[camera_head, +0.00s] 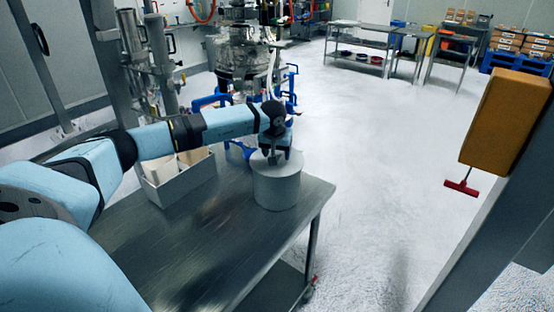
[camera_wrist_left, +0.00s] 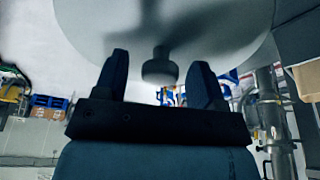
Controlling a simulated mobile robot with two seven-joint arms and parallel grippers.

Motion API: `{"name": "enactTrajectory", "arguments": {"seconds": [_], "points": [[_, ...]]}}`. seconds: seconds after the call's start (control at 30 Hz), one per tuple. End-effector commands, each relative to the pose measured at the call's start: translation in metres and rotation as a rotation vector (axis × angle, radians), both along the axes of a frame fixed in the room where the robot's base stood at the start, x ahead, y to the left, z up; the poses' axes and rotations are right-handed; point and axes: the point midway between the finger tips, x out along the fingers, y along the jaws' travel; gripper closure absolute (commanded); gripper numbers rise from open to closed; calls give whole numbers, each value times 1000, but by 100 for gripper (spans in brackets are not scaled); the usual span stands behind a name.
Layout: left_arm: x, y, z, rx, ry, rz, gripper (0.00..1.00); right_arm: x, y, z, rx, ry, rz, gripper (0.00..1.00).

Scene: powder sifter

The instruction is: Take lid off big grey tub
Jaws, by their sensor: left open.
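The big grey tub (camera_head: 277,192) stands upright near the far right corner of a metal table. Its round lid (camera_head: 291,168) is on top; the lid also fills the top of the left wrist view (camera_wrist_left: 95,20). A small knob (camera_wrist_left: 159,73) sticks up from the lid's middle. My left gripper (camera_head: 273,158) is just above the lid, pointing down. Its two fingers are apart, and the knob appears between them in the left wrist view. I see no finger pressed against the knob. My right gripper is not in view.
A grey bin (camera_head: 184,184) with pale containers inside stands left of the tub, under my left arm. The front of the metal table (camera_head: 190,245) is bare. Blue-framed equipment (camera_head: 240,60) stands behind the table. Open floor lies to the right.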

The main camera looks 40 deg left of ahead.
Motion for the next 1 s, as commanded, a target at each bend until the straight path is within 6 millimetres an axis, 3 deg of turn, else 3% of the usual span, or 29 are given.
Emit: {"name": "enactTrajectory", "arguments": {"seconds": [0.27, 0.4, 0.5, 0.83, 1.0], "points": [[1, 0, -3, 0, 0, 0, 38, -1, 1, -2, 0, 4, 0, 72], [1, 0, -3, 0, 0, 0, 71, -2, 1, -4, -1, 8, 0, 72], [1, 0, -3, 0, 0, 0, 89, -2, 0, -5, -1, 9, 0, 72], [1, 1, -2, 0, -1, 0, 89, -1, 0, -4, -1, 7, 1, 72], [1, 1, 9, 1, -3, 0, 89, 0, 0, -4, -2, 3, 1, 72]]}}
